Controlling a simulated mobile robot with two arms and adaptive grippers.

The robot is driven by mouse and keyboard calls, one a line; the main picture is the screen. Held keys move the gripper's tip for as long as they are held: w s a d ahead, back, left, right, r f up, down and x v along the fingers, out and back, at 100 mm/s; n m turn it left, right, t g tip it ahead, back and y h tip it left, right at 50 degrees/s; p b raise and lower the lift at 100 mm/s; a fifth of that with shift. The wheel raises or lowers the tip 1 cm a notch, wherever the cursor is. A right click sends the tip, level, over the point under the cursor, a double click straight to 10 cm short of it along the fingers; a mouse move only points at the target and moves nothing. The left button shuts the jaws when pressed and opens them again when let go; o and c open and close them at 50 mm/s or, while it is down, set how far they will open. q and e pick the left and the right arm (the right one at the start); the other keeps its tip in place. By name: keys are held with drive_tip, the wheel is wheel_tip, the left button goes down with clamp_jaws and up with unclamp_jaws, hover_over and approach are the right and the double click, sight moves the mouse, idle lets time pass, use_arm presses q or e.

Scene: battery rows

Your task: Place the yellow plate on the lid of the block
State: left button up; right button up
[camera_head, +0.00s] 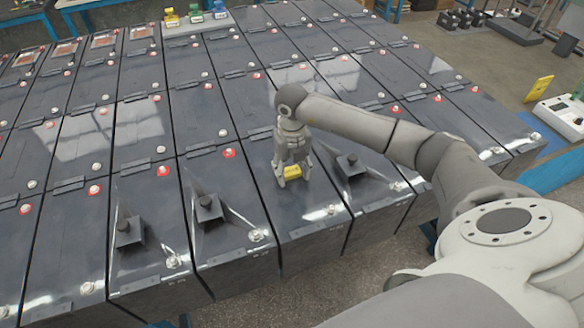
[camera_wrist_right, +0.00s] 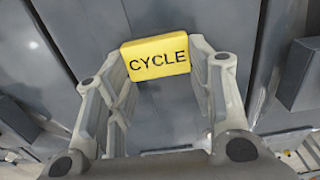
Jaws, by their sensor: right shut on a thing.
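My right gripper (camera_head: 293,179) points down over a dark grey block in the front row and is shut on a small yellow plate (camera_head: 292,172). In the right wrist view the plate (camera_wrist_right: 156,57) reads "CYCLE" and sits between the two fingertips (camera_wrist_right: 160,62). The block's lid (camera_head: 315,210) lies below the gripper. I cannot tell whether the plate touches the lid. My left gripper is not in view.
Lids beside this one carry dark box-shaped knobs (camera_head: 208,208), (camera_head: 130,233), (camera_head: 351,165). Another yellow plate (camera_head: 539,89) and a white device (camera_head: 562,115) are at the right. Small coloured items (camera_head: 195,15) stand at the back.

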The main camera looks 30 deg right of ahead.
sight(292, 175)
drive_tip(key=shift+f, duration=0.15)
drive_tip(key=o, duration=0.9)
drive_tip(key=shift+c, duration=0.2)
drive_tip(key=shift+r, duration=0.25)
drive_tip(key=shift+w+r, duration=0.1)
drive_tip(key=shift+r, duration=0.2)
wheel_tip(292, 175, up, 11)
drive_tip(key=b, duration=0.3)
drive_tip(key=shift+r, duration=0.2)
drive_tip(key=shift+f, duration=0.1)
